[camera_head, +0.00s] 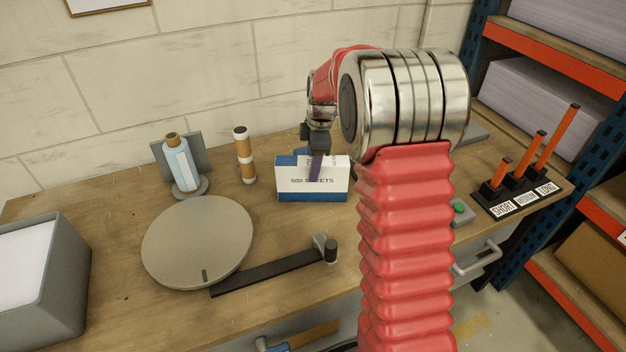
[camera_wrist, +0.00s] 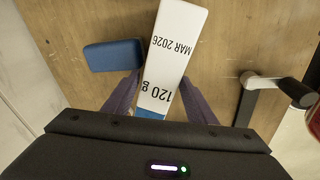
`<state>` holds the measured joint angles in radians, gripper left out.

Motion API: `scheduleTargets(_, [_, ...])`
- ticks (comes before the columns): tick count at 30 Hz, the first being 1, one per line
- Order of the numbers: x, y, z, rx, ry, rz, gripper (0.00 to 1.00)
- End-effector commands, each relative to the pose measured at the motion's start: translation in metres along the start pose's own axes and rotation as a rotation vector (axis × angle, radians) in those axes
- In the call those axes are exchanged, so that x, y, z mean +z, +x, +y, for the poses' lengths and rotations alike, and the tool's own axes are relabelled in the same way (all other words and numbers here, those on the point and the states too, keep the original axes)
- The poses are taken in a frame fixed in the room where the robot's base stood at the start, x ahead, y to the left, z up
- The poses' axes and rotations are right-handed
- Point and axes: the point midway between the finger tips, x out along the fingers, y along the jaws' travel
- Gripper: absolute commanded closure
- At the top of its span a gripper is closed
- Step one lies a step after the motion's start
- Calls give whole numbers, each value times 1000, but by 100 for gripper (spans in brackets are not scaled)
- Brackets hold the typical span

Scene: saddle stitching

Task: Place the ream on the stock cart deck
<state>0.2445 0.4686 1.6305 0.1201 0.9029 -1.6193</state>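The ream (camera_head: 312,184) is a white and blue pack marked with a sheet count, standing on the wooden workbench. It also shows in the wrist view (camera_wrist: 172,50) as a narrow white face with "MAR 2026" and "120 g". My gripper (camera_head: 316,165) is down over it, one dark purple finger in front of its printed face. In the wrist view my gripper (camera_wrist: 162,78) has a finger on each side of the ream, close to its sides; whether both press on it I cannot tell. I cannot make out a stock cart deck in either view.
A blue block (camera_wrist: 113,55) lies beside the ream, on its wall side. A round grey disc (camera_head: 198,240), a black lever arm (camera_head: 270,272), a bottle (camera_head: 181,165) and a striped cylinder (camera_head: 244,156) are on the bench. Orange posts (camera_head: 527,160) and a shelf rack (camera_head: 550,50) stand right.

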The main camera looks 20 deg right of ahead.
Motion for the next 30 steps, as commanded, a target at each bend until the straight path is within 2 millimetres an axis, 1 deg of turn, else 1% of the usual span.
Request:
scheduleTargets(1, [0,0,0,0,0,0,53])
scheduleTargets(2, [0,0,0,0,0,0,55])
scheduleTargets(21, [0,0,0,1,-1,0,100])
scheduleTargets(30, [0,0,1,2,-1,0,100])
